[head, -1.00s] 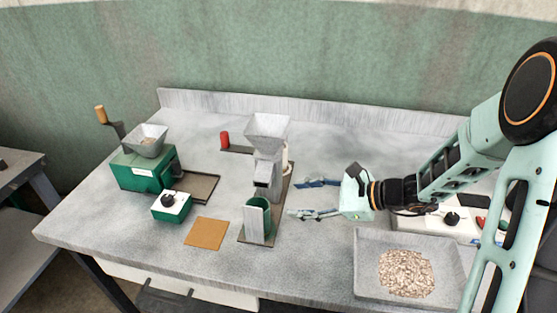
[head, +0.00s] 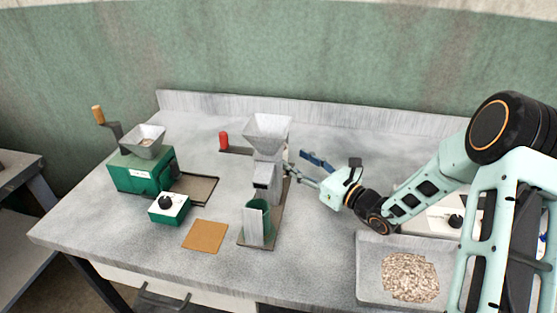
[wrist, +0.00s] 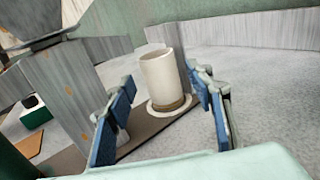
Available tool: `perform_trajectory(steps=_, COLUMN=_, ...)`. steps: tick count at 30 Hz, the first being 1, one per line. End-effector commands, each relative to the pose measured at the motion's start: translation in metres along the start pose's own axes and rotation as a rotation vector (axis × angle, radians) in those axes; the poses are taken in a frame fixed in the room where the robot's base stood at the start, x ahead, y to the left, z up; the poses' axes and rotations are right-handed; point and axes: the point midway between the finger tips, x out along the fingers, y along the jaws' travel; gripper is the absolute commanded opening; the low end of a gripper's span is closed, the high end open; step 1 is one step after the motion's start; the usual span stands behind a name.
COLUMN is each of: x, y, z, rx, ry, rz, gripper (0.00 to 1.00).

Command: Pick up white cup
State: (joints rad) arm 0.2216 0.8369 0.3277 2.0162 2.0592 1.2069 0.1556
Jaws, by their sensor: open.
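The white cup (wrist: 162,78) stands upright on a round pale base on a dark board in the wrist view. It lies between and beyond the two blue-padded fingers of my gripper (wrist: 163,100). In the head view, the grey hopper machine (head: 266,160) hides most or all of the cup. My gripper (head: 296,162) is at the right side of that machine, open and empty, pointing left toward it. I cannot see the fingers touching the cup.
A green mill (head: 142,175) with a small control box (head: 168,208) stands at the left. A brown mat (head: 205,236) lies in front. A grey tray (head: 366,290) of grain sits at the front right.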

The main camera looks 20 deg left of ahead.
Motion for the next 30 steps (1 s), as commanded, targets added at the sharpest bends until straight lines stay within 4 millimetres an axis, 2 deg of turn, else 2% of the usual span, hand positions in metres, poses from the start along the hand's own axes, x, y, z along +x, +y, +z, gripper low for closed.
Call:
perform_trajectory(steps=9, x=0.044, y=0.004, z=0.005, rx=-0.001, ry=0.001, rz=0.003, gripper=0.49)
perform_trajectory(steps=19, x=0.05, y=0.004, z=0.005, rx=-0.001, ry=0.001, rz=0.002, gripper=0.48)
perform_trajectory(steps=30, x=0.05, y=0.004, z=0.005, rx=-0.001, ry=0.001, rz=0.002, gripper=0.07)
